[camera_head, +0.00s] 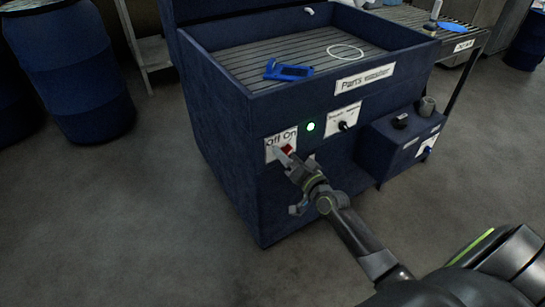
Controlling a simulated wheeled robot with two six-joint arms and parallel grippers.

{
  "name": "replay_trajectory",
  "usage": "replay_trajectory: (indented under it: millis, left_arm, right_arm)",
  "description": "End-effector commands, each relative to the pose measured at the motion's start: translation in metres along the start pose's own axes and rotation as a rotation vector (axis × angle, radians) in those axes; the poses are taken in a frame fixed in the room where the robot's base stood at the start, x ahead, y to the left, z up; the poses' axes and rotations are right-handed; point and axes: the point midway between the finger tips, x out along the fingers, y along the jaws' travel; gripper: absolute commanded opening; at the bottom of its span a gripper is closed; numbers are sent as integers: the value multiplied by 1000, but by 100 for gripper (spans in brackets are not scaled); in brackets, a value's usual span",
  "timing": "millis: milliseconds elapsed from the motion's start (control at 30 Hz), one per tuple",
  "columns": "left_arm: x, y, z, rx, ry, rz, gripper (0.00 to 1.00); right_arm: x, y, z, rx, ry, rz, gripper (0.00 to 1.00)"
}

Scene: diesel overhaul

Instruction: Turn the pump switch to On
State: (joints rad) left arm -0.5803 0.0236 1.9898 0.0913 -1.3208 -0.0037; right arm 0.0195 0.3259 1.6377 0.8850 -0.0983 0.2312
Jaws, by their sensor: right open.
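The parts washer (218,130) is a dark blue cabinet with a slatted basin on top. On its front, near the left corner, is a white plate (272,140) marked "Off On". A small red pump switch (288,149) shows at the lower right of the plate, under the word "On". My right gripper (295,158) is open, with its fingertips right at the switch and partly covering it. I cannot tell whether a finger touches the switch or which way it points. My left gripper is out of view.
A green light (311,127) glows right of the plate. Further right are a knob panel (342,119) and a lower blue box (405,140). A blue tool (288,71) and white ring (345,52) lie in the basin. Blue drums (75,75) stand left; the floor between is clear.

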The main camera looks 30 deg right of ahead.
Motion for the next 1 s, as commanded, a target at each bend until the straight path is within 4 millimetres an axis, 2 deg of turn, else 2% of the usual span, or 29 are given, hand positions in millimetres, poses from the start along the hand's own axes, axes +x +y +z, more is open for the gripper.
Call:
replay_trajectory:
  millis: [500,900,1000]
  left_arm:
    - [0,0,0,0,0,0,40]
    - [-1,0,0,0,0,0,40]
    - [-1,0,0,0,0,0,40]
  right_arm:
    - [-2,0,0,-2,1,-1,76]
    - [-58,0,0,-2,0,0,76]
    - [-67,0,0,-2,0,-1,76]
